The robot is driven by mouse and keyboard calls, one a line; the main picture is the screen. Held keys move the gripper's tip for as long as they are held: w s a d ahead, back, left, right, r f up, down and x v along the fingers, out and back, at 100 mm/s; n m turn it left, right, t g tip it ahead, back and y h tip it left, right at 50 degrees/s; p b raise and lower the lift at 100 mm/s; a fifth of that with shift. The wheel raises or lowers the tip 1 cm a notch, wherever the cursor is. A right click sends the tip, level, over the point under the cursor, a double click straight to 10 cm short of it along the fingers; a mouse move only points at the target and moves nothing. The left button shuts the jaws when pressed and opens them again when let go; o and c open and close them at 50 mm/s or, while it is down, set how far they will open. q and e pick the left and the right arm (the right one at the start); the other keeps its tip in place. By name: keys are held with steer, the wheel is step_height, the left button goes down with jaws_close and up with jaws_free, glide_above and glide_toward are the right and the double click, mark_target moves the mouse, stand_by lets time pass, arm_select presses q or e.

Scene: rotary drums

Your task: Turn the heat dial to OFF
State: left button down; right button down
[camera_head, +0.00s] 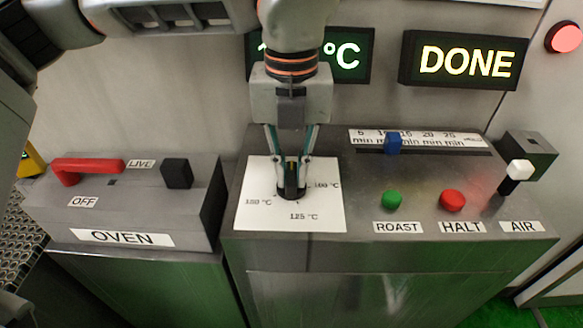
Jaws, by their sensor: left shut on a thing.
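The heat dial (291,193) is a small dark knob on a white plate (320,218) on top of the grey console. The plate reads 150 °C at left, 125 °C at the front and 100 °C at right. My left gripper (291,185) comes down from above and is shut on the dial. Its fingers and body hide most of the dial and the back of the plate, so I cannot tell where the dial points. No OFF mark shows on the visible part of the plate. My right gripper is not in view.
A separate OVEN box (125,205) at left has a red lever (85,168) with LIVE and OFF labels. Right of the dial are a blue slider (393,143), a green ROAST button (392,200), a red HALT button (452,201) and a white-tipped AIR lever (519,170). A lit sign (465,62) reads DONE.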

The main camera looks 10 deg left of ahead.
mark_target(292, 172)
arm_select(q)
steer(key=c, duration=2)
jaws_free()
steer(key=shift+c, duration=0.2)
step_height(292, 172, up, 12)
